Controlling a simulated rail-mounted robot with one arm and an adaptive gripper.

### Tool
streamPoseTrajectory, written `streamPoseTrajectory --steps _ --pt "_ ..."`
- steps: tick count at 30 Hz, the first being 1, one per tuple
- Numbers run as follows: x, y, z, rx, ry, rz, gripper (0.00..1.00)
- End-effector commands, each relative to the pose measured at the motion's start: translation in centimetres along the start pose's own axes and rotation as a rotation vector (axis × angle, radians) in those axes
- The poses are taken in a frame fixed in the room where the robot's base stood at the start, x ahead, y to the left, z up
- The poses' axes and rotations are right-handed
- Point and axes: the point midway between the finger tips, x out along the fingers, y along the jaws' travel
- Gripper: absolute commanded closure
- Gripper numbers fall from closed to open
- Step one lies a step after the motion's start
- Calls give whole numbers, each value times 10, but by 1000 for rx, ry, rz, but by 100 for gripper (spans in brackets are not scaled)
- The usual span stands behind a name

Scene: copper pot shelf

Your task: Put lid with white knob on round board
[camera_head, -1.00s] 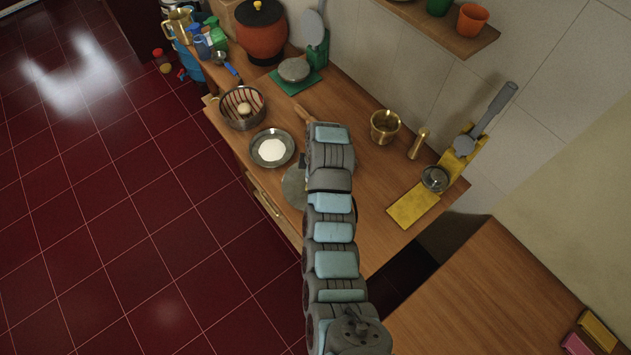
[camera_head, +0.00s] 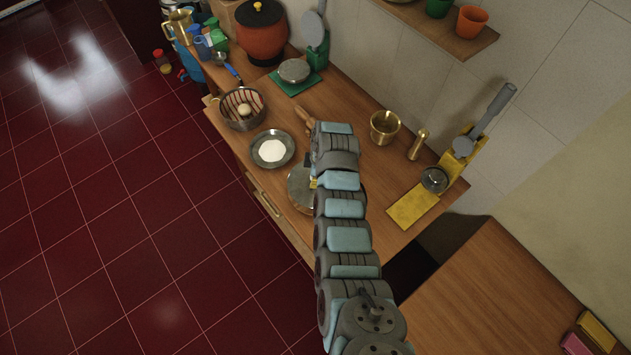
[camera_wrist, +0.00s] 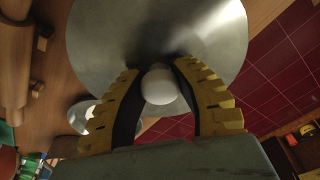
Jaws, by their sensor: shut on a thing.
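The lid (camera_wrist: 160,28) is a wide grey metal disc that fills the upper middle of the wrist view. Its white knob (camera_wrist: 159,86) sits between the two yellow-padded fingers of my gripper (camera_wrist: 160,95), which is shut on it. In the head view, a grey disc (camera_head: 299,190), seemingly the lid, shows left of my arm near the counter's front edge. I cannot make out the round board separately; the lid and my arm cover that area. Whether the lid touches anything below is unclear.
A plate of white flour (camera_head: 272,150) lies just left of the lid, with a wire basket (camera_head: 242,108) beyond it. A rolling pin (camera_head: 304,116) lies behind my arm.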

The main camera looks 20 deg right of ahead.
Motion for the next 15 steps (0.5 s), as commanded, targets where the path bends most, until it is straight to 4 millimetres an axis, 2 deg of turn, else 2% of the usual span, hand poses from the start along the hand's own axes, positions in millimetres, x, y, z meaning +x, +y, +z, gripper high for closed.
streamPoseTrajectory --steps 9,15 --pt "24 2 4 0 -1 -2 100" --pt "31 2 6 1 0 1 100"
